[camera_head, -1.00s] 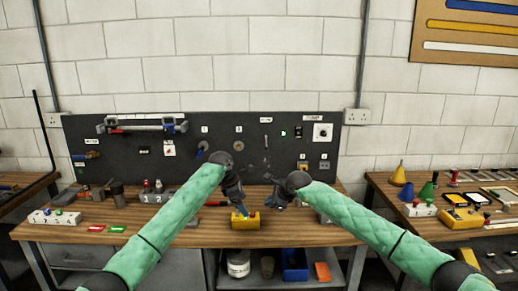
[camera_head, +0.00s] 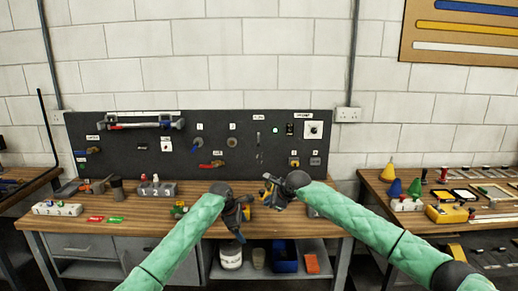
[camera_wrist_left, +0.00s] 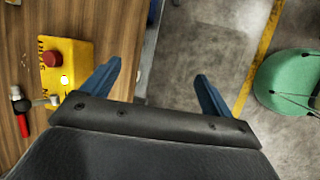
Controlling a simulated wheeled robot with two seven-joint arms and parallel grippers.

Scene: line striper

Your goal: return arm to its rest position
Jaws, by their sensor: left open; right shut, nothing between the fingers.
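My left gripper (camera_head: 240,232) is at the front of the wooden workbench in the head view, pointing down. In the left wrist view its two blue fingers (camera_wrist_left: 158,90) stand wide apart with nothing between them, over the bench edge and the floor. My right gripper (camera_head: 268,190) is a little above and right of it in the head view, shut and empty, close to the left one. Both green-sleeved arms reach in over the bench. A yellow box with a red button (camera_wrist_left: 68,66) lies left of my left fingers in the wrist view, apart from them.
A numbered grey block (camera_head: 158,189) and a white block (camera_head: 57,209) are on the left. A side bench (camera_head: 385,190) with cones stands right.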

